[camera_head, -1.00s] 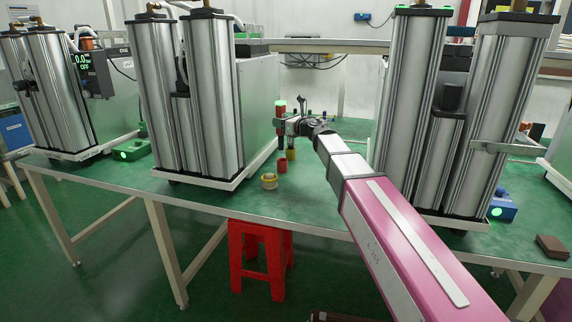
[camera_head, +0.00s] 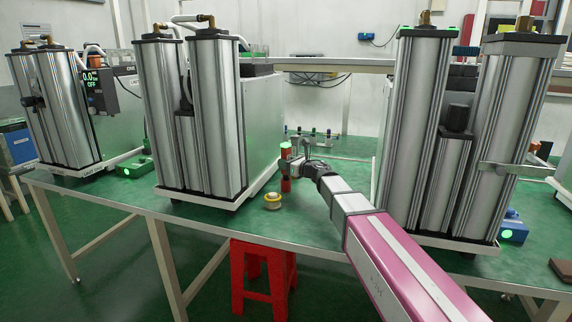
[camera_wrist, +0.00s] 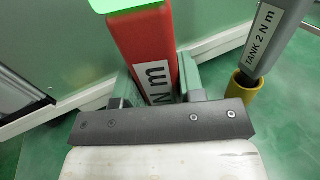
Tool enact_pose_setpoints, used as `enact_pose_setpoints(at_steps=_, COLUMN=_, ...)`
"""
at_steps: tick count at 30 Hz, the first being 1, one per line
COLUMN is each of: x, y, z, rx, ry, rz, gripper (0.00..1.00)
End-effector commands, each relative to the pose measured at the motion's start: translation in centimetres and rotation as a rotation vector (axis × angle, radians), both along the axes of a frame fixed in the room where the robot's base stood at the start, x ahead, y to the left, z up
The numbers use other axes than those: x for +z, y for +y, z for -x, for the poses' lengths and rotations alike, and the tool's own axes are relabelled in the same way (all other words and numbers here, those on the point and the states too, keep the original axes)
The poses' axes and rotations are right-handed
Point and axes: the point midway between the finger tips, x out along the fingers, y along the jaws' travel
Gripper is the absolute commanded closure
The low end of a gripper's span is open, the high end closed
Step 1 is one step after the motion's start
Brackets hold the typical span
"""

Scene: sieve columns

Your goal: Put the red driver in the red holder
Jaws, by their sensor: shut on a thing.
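The red driver (camera_head: 286,150) has a green top and stands upright in my gripper (camera_head: 292,165). The red holder (camera_head: 286,186) is a short red cup on the green table. It appears directly below the driver in the head view. I cannot tell whether the driver's lower end is inside it or just above it. The holder is hidden in the wrist view.
A grey driver (camera_wrist: 266,40) labelled "TANK 2 N m" stands in a yellow holder (camera_wrist: 243,87) close by on the right. Tall metal columns (camera_head: 215,115) stand left, others (camera_head: 515,110) right.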

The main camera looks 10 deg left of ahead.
Motion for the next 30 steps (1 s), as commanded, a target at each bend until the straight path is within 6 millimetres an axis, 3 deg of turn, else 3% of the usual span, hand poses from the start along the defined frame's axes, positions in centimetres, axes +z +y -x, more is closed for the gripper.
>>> enact_pose_setpoints(at_steps=11, x=-0.4, y=0.0, z=0.0, rx=0.000, ry=0.000, rz=-0.001, gripper=0.98)
enact_pose_setpoints(at_steps=12, x=-0.5, y=0.0, z=0.0, rx=0.000, ry=0.000, rz=-0.001, gripper=0.61)
enact_pose_setpoints(at_steps=14, x=-0.5, y=0.0, z=0.0, rx=0.000, ry=0.000, rz=-0.001, gripper=0.41)
enact_pose_setpoints(at_steps=15, x=-0.5, y=0.0, z=0.0, rx=0.000, ry=0.000, rz=-0.001, gripper=0.38)
enact_pose_setpoints(at_steps=26, x=-0.2, y=0.0, z=0.0, rx=0.000, ry=0.000, rz=-0.001, gripper=0.38)
enact_pose_setpoints(at_steps=30, x=-0.2, y=-1.2, z=0.7, rx=-0.001, ry=0.000, rz=0.000, gripper=0.38)
